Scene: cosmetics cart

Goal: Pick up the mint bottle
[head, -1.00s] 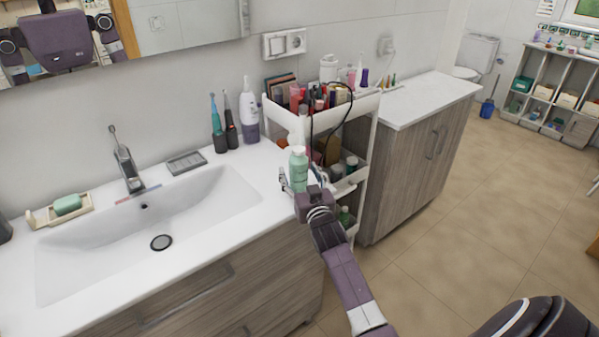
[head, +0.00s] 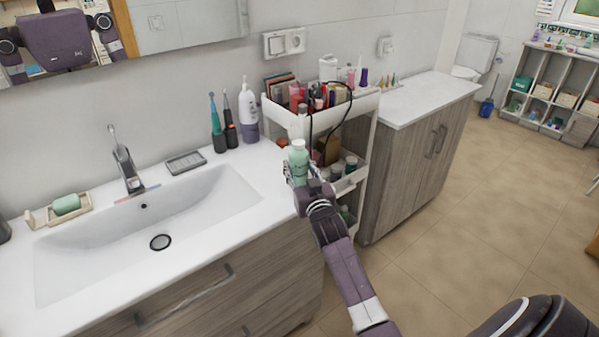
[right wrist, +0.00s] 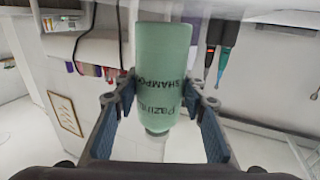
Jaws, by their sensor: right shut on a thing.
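The mint bottle (head: 298,162) is pale green with a white cap and stands about upright in the head view, in front of the cart beside the counter's right end. My right gripper (head: 300,182) is shut on its body. In the right wrist view the mint bottle (right wrist: 162,55) appears upside down, with dark lettering, between the two fingers of my right gripper (right wrist: 161,98). The bottle's base is partly hidden by the gripper in the head view. My left gripper is not in view.
A white tiered cart (head: 357,110) full of cosmetics stands right behind the bottle.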

